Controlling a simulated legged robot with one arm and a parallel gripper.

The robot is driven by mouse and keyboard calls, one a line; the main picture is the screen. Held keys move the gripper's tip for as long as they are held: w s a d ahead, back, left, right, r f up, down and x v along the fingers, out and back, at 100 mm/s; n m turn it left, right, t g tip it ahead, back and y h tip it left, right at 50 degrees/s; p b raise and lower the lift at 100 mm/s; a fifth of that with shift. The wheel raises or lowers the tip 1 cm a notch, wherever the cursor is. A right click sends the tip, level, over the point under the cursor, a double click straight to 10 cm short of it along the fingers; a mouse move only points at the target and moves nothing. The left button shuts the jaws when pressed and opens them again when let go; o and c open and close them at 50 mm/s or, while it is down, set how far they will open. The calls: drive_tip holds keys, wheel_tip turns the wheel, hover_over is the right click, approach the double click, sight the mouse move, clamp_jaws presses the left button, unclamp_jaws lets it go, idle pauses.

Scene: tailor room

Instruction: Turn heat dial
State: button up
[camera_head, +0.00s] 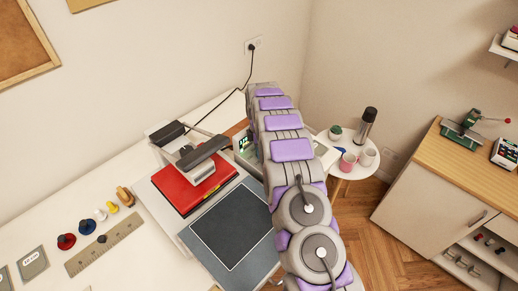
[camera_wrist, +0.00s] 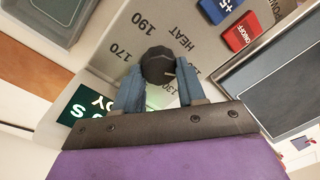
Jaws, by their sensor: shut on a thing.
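The heat dial (camera_wrist: 158,65) is a dark round knob with a light pointer mark, in the wrist view. It sits on a grey panel (camera_wrist: 115,35) marked HEAT, with 170, 190 and a partly hidden 130 around it. My gripper (camera_wrist: 158,80) has its two blue-grey fingers shut on the dial, one on each side. The pointer mark is toward the right of the knob. In the head view, the heat press (camera_head: 190,170) stands on the white table with a red plate and a dark pad. My arm hides the dial and my gripper there.
A red ON/OFF switch (camera_wrist: 240,32) and a blue +5 button (camera_wrist: 215,8) are close to the dial. A green-lit display (camera_wrist: 88,110) is left of my gripper. A round side table (camera_head: 345,165) holds cups and a flask. A wooden-topped cabinet (camera_head: 450,180) stands at right.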

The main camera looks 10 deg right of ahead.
drive_tip(key=shift+m, duration=0.3)
drive_tip(key=m, duration=0.5)
drive_tip(key=shift+w+d+r, duration=0.1)
drive_tip(key=shift+w, duration=0.1)
drive_tip(key=m+p, duration=0.1)
drive_tip(key=m, duration=0.5)
drive_tip(key=shift+d+m+y, duration=0.1)
drive_tip(key=shift+m+y, duration=0.2)
drive_tip(key=shift+m, duration=0.1)
drive_tip(key=m, duration=0.6)
drive_tip(key=shift+d+t+p, duration=0.15)
drive_tip(key=shift+t+p, duration=0.15)
drive_tip(key=shift+p, duration=0.05)
drive_tip(key=m+p, duration=0.1)
drive_tip(key=m, duration=0.4)
drive_tip(key=shift+d+r, duration=0.1)
drive_tip(key=shift+m, duration=0.3)
drive_tip(key=o, duration=1.1)
drive_tip(key=shift+c, duration=0.2)
